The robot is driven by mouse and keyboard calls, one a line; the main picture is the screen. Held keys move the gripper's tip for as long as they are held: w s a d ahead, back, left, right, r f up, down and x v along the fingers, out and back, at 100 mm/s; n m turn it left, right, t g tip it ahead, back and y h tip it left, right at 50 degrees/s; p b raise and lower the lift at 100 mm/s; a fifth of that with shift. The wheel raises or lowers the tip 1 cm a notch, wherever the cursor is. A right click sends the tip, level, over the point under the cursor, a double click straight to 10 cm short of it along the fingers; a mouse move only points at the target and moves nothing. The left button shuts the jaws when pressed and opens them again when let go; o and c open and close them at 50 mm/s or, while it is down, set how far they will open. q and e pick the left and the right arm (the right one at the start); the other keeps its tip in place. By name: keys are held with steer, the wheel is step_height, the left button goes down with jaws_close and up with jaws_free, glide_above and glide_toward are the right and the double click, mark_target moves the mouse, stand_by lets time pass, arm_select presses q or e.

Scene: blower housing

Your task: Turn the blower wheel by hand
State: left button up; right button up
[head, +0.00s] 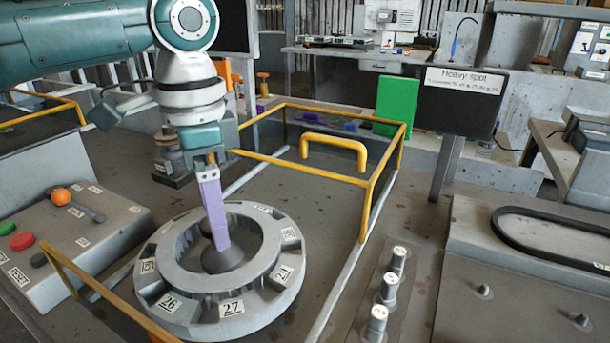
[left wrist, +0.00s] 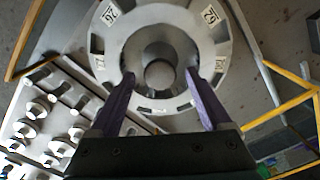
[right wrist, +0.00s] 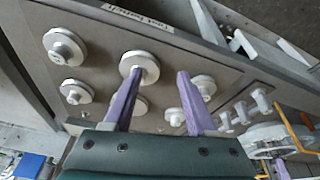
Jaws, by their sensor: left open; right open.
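The blower wheel (head: 180,308) is a grey ring with numbered labels, such as 26 and 27, around a central hub (head: 222,258). It lies flat on the bench inside a yellow-railed guard. My left gripper (head: 220,245) points down over the wheel's open middle, close to the hub. In the left wrist view its two purple fingers (left wrist: 160,100) are apart and empty, with the wheel (left wrist: 222,35) beyond them. Whether they touch it I cannot tell. My right gripper (right wrist: 155,95) is open and empty above a panel (right wrist: 200,70) with round pegged discs.
A yellow guard frame (head: 375,185) with a handle (head: 335,140) stands behind the wheel. A sign (head: 462,100) reads "Heavy spot". A control box (head: 75,240) with buttons is at left. Several capped posts (head: 388,288) stand at right.

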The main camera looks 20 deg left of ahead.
arm_select(q)
steer(key=shift+f, duration=0.25)
steer(key=shift+c, duration=0.3)
jaws_close()
stand_by(0.5)
